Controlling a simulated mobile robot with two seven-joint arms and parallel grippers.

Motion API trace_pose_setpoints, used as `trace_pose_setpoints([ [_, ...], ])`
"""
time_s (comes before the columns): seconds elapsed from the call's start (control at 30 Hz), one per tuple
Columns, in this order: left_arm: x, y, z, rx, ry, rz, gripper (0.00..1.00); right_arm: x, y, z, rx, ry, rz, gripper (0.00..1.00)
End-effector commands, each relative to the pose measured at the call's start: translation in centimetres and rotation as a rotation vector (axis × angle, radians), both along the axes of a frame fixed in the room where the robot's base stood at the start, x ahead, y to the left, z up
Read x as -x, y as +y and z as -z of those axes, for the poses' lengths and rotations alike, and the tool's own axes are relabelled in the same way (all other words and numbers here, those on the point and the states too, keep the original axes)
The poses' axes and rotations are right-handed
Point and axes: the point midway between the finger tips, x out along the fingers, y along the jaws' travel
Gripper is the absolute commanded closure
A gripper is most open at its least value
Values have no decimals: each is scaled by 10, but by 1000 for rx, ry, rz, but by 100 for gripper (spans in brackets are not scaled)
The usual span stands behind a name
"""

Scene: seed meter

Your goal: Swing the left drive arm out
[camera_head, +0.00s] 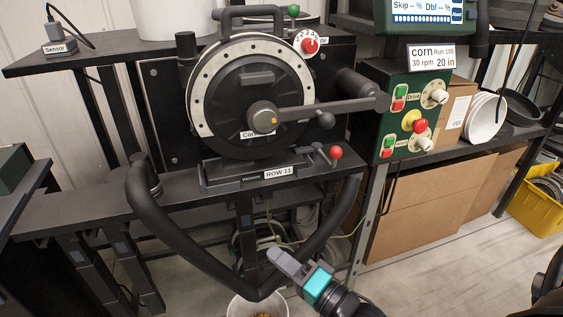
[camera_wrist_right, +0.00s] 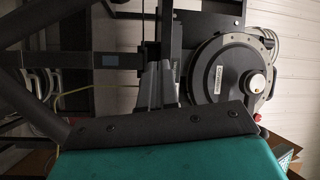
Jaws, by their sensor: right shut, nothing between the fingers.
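The seed meter (camera_head: 228,88) stands upright on a dark bench, a round black housing with a pale studded rim. A dark drive arm (camera_head: 335,108) runs from its hub (camera_head: 263,117) to a dark pivot end at the right, near the green panel; I cannot tell whether this is the arm called left. The meter also shows turned sideways in the right wrist view (camera_wrist_right: 222,72). My right gripper (camera_head: 277,256) is shut and empty, below and apart from the meter, in front of the black hose. Its fingers show in the wrist view (camera_wrist_right: 152,86). My left gripper is out of view.
A thick black hose (camera_head: 190,240) loops below the bench. A red-knobbed lever (camera_head: 336,152) sits beside the ROW 11 label. A green control panel (camera_head: 414,112) stands at right, above cardboard boxes (camera_head: 420,215). A white bucket (camera_head: 240,303) is on the floor.

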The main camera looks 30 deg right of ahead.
Motion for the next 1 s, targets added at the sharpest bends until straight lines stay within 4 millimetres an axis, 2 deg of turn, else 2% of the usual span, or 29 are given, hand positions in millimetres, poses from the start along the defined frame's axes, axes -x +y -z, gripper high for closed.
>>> trace_pose_setpoints([
  [0.03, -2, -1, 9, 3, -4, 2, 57, -6, -10, -3, -147, -33, -18, 100],
  [0.2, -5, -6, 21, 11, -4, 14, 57, -17, -45, -37, -659, -130, -125, 100],
  [0.4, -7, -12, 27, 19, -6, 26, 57, -19, -79, -67, -1068, -203, -288, 100],
  [0.6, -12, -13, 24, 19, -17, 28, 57, -17, -94, -80, -1224, -230, -373, 100],
  [1.0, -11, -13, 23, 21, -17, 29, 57, -19, -94, -84, -1234, -232, -379, 100],
])
